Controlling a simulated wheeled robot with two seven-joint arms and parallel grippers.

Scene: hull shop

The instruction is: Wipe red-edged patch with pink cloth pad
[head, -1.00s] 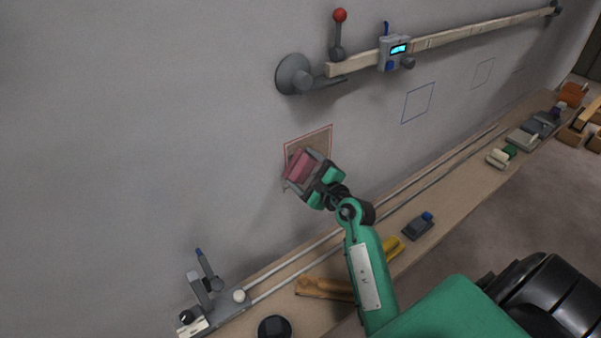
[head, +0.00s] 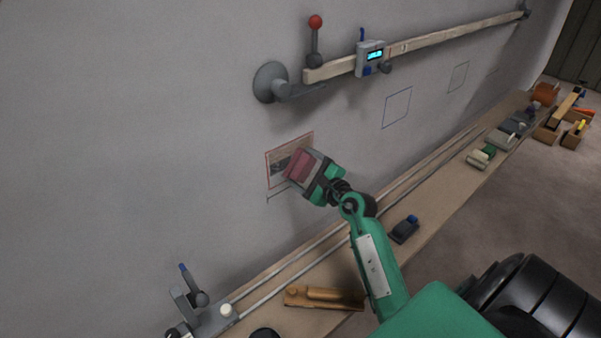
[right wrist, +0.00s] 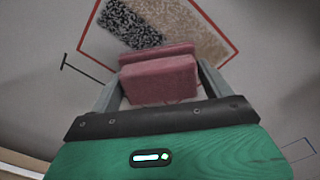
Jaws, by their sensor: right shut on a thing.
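The red-edged patch (head: 274,163) is on the grey wall, left of the middle in the head view. In the right wrist view the patch (right wrist: 98,42) shows a dark speckled band and a tan speckled band inside its red outline. My right gripper (head: 308,172) is shut on the pink cloth pad (head: 303,166). The pad (right wrist: 158,78) lies between the two fingers, over the patch's lower part in the right wrist view. Whether the pad touches the wall I cannot tell. My left gripper is not in view.
A rail (head: 430,43) with a red-knobbed lever (head: 315,38) and a blue-lit device (head: 371,57) runs above. Blue-edged outlines (head: 397,107) lie to the right. A shelf (head: 440,190) below holds a wooden-handled tool (head: 323,297), a dark block (head: 404,229) and a clamp (head: 193,291).

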